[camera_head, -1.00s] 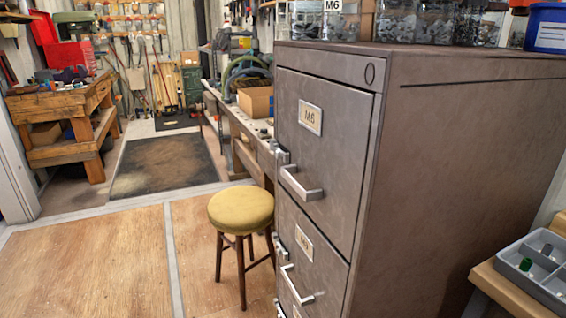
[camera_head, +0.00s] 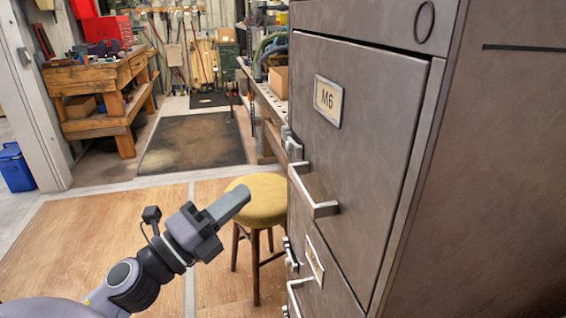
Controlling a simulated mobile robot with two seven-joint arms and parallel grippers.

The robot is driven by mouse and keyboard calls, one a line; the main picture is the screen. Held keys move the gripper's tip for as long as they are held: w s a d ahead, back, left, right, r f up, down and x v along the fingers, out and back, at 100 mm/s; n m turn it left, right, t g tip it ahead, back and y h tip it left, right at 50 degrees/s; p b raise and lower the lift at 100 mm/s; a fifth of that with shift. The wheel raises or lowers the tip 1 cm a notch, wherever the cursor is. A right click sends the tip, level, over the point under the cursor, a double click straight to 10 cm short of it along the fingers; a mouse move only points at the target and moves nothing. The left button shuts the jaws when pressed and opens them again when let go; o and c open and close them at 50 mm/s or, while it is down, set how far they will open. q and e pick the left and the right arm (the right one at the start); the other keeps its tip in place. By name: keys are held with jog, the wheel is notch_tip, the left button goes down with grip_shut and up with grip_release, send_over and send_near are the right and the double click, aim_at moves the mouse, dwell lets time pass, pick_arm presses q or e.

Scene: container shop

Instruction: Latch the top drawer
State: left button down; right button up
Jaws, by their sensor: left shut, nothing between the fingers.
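The top drawer (camera_head: 365,120) of the grey-brown filing cabinet carries an M6 label (camera_head: 327,100) and looks flush with the cabinet front. Its pale bar handle (camera_head: 315,192) is at the lower part of the front. A small metal latch (camera_head: 291,145) sits at the drawer's left edge; its exact position is too small to tell. My left gripper (camera_head: 238,200) is shut and empty, in front of the stool in the picture, left of the handle and apart from the drawer. My right gripper is not in view.
A lower drawer (camera_head: 322,285) with its own handle and latch is below. A stool with a yellow seat (camera_head: 258,197) stands left of the cabinet. A long workbench (camera_head: 262,100) runs behind it. The wooden floor (camera_head: 100,235) at left is open.

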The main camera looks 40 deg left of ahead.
aim_at(287, 150)
pick_arm(q)
jog(key=shift+p+x, duration=2.05)
jog(key=shift+x, duration=2.9)
jog(key=shift+w+a, duration=0.65)
jog(key=shift+a, duration=0.1)
jog(key=shift+s, duration=0.1)
